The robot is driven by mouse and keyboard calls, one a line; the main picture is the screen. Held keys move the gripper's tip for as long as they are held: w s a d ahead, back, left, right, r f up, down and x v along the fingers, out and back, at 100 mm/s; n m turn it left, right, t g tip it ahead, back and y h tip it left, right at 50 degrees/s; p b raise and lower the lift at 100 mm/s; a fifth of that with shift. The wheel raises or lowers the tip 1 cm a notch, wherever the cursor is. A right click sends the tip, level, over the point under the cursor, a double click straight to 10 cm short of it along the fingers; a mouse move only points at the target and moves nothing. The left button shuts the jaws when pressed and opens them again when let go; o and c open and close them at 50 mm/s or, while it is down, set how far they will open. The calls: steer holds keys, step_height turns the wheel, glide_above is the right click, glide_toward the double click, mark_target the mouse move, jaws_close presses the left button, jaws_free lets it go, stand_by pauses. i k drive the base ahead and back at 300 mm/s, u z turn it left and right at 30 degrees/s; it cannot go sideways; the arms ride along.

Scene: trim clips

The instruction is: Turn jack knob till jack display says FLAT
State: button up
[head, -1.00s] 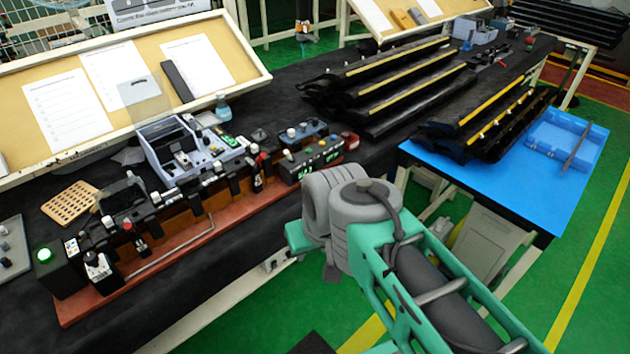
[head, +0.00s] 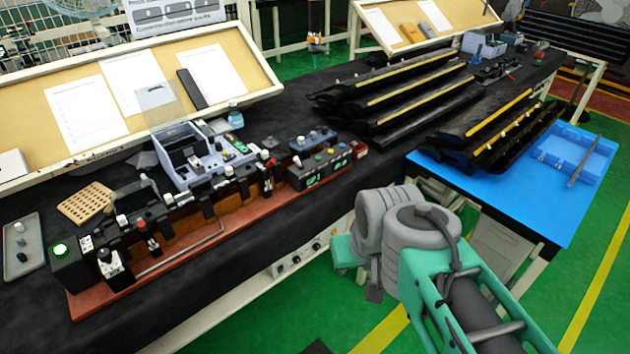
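A black control box (head: 322,168) with several coloured knobs and small green lit displays on its front stands at the right end of the red-brown fixture base. The display text is too small to read. A pale panel (head: 300,261) with several dark round knobs sits under the table's front edge. I cannot tell which of these carries the jack knob and jack display. My green and grey arm reaches in from the lower right, in front of the table and apart from both. My gripper's fingers do not show.
The long fixture (head: 160,262) with clamps lies along the black table. A black box with a green light (head: 60,250) stands at its left end. Black trim strips (head: 400,90) lie at the back.

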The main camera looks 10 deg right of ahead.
mark_target(105, 255)
steer(key=u, duration=1)
steer(key=k, duration=0.6)
steer(key=z, duration=0.65)
steer(key=i, duration=1.2)
steer(key=u, duration=1.15)
steer(key=i, duration=0.65)
steer(key=u, duration=0.7)
